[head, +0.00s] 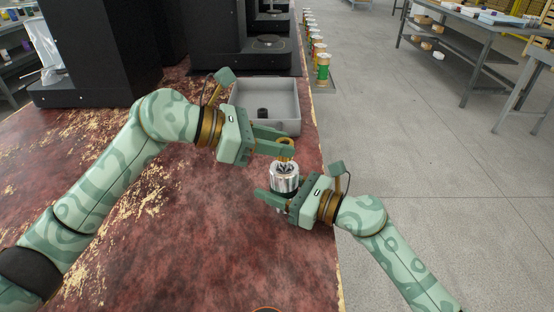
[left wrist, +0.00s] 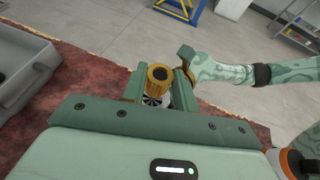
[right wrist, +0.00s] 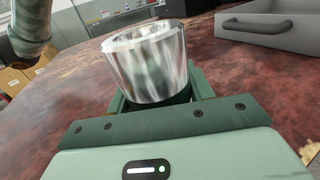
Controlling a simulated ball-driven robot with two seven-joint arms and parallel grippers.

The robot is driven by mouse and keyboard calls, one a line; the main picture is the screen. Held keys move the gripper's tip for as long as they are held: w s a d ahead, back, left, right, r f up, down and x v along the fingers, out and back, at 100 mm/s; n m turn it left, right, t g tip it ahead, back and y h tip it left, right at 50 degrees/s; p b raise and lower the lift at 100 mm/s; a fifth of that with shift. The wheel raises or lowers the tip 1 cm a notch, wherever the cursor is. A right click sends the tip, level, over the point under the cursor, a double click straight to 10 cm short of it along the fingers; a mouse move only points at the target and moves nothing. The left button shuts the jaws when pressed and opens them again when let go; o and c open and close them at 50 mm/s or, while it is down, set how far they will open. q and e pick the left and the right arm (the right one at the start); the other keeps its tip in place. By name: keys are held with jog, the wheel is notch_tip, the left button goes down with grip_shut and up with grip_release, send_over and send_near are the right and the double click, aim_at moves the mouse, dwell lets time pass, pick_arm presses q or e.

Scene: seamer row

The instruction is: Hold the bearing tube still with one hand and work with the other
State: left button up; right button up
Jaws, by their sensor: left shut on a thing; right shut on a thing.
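The bearing tube (head: 285,180) is a shiny silver cylinder, standing roughly upright above the table's right side. My right gripper (head: 283,192) is shut on its lower part. The tube (right wrist: 148,65) fills the middle of the right wrist view. My left gripper (head: 287,147) is shut on a brass-coloured ribbed piece (head: 286,142) with a dark centre, directly over the tube's top. In the left wrist view the brass piece (left wrist: 160,78) covers most of the tube's end. I cannot tell whether the two touch.
A grey open tray (head: 291,113) with a small black cylinder (head: 262,112) inside stands behind my left gripper. Black machines (head: 95,50) stand at the back. Several coloured cans (head: 323,70) line up beyond the table's right edge. The worn red tabletop (head: 190,240) is clear in front.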

pick_arm(q)
jog(key=shift+f, duration=1.9)
jog(key=shift+f, duration=0.1)
jog(key=o, duration=1)
jog(key=v, duration=1.2)
jog(key=shift+s, duration=0.1)
pick_arm(e)
jog(key=o, duration=1.1)
